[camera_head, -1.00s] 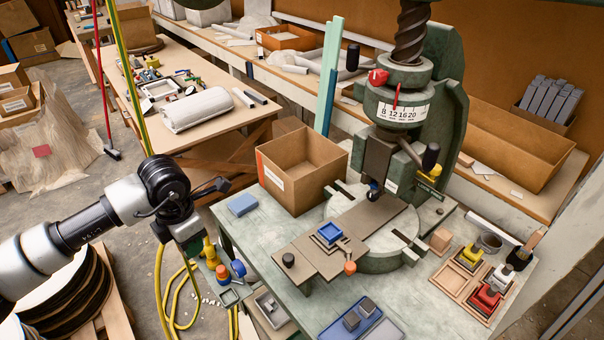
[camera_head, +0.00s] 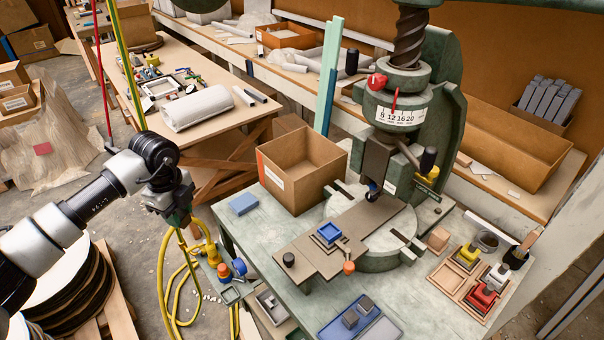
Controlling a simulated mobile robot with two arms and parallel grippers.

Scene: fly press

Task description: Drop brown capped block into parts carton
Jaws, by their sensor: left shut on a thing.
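The open brown parts carton (camera_head: 283,186) stands at the back left of the green press table, with a white label and an orange-red strip on its side. My left gripper (camera_head: 180,219) hangs left of the table and the carton, apart from both. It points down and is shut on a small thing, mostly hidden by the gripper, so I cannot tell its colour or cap. A plain light-brown block (camera_head: 438,239) sits on the table right of the press; I see no clear cap on it. My right gripper is not in view.
The fly press (camera_head: 400,110) rises right of the carton. A blue pad (camera_head: 243,204) lies left of the carton. A wooden tray (camera_head: 450,275) with coloured handled pieces and a blue tray (camera_head: 352,331) lie nearer the front. A yellow hose (camera_head: 162,285) hangs below my left gripper.

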